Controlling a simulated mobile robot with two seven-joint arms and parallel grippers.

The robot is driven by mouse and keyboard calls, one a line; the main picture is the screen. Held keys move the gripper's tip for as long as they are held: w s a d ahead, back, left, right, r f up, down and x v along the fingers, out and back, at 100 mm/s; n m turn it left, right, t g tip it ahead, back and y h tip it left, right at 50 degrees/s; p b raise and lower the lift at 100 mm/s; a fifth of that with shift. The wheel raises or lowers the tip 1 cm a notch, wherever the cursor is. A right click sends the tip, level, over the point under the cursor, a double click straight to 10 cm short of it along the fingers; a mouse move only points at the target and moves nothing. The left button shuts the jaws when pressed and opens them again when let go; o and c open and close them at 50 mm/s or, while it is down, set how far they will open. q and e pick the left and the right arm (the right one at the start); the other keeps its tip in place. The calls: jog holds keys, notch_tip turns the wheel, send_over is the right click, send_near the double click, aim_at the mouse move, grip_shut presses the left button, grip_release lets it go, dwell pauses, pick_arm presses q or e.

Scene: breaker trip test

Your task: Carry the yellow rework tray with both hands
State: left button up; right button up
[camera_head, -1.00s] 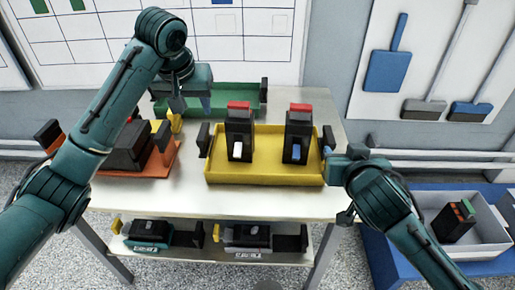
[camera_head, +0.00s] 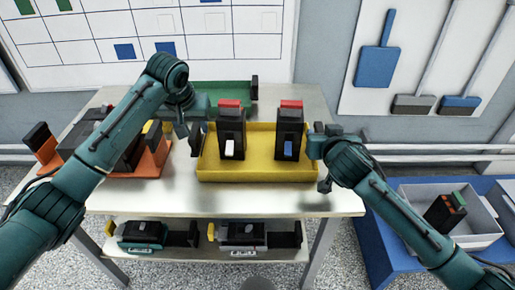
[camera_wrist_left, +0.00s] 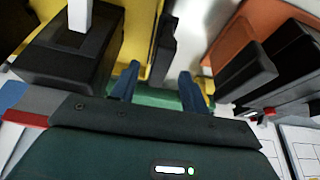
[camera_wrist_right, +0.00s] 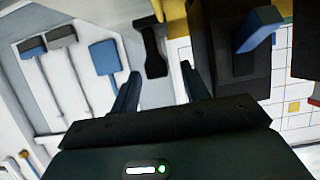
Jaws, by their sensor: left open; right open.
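The yellow rework tray (camera_head: 257,174) sits on the table. Two black breakers with red tops stand upright in it, one with a white lever (camera_head: 231,125) and one with a blue lever (camera_head: 290,128). My left gripper (camera_head: 188,129) is open at the tray's left end. In the left wrist view, the black left handle (camera_wrist_left: 162,48) lies just beyond its spread fingers (camera_wrist_left: 160,88). My right gripper (camera_head: 317,143) is open at the right end and mostly covers that handle. In the right wrist view, the black right handle (camera_wrist_right: 152,50) lies beyond the fingers (camera_wrist_right: 158,85), nearer the left one.
A green tray (camera_head: 225,97) is behind the yellow one. An orange tray (camera_head: 150,165) with black units is at left under my left arm. The lower shelf (camera_head: 205,252) holds more units. A grey bin (camera_head: 475,228) stands on a blue surface at right. The table front is clear.

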aim_at(194, 130)
pick_arm(q)
jog(key=shift+x, duration=1.7)
pick_arm(e)
jog(key=shift+x, duration=1.65)
pick_arm(q)
jog(key=shift+c, duration=0.2)
pick_arm(e)
jog(key=shift+c, duration=0.2)
pick_arm(q)
jog(key=shift+r, duration=0.1)
grip_shut()
pick_arm(e)
grip_shut()
